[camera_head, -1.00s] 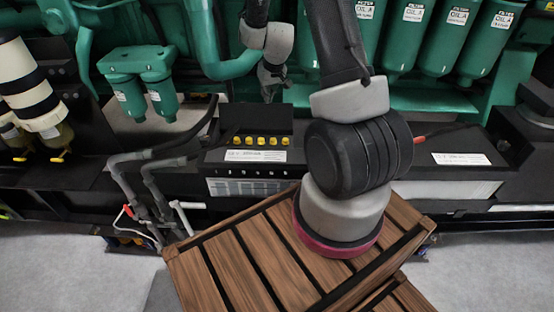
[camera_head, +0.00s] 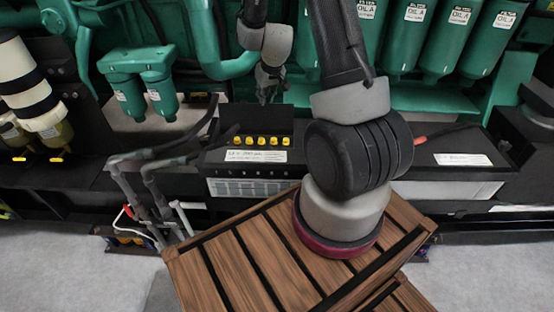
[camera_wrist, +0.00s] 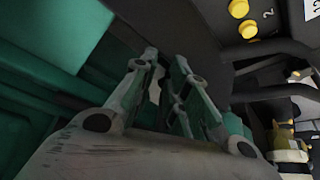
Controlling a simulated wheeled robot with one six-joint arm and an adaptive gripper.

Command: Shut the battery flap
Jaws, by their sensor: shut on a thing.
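The battery (camera_head: 250,187) at the middle has a row of yellow caps (camera_head: 260,141) and a white label on its black top. Its black flap (camera_head: 268,121) stands raised behind the caps. My gripper (camera_head: 265,99) is at the flap's top edge, its fingers pointing down. It is shut on the flap there, though the grip itself is small and dark in the head view. In the wrist view, my fingers (camera_wrist: 163,62) reach toward a dark surface, and two yellow caps (camera_wrist: 243,18) show at the upper right.
A slatted wooden crate (camera_head: 245,262) stands in front of the battery, below my arm. Grey pipes (camera_head: 150,185) rise at the battery's left. Green filters (camera_head: 455,35) line the engine behind. A second battery (camera_head: 455,187) with a closed black top lies to the right.

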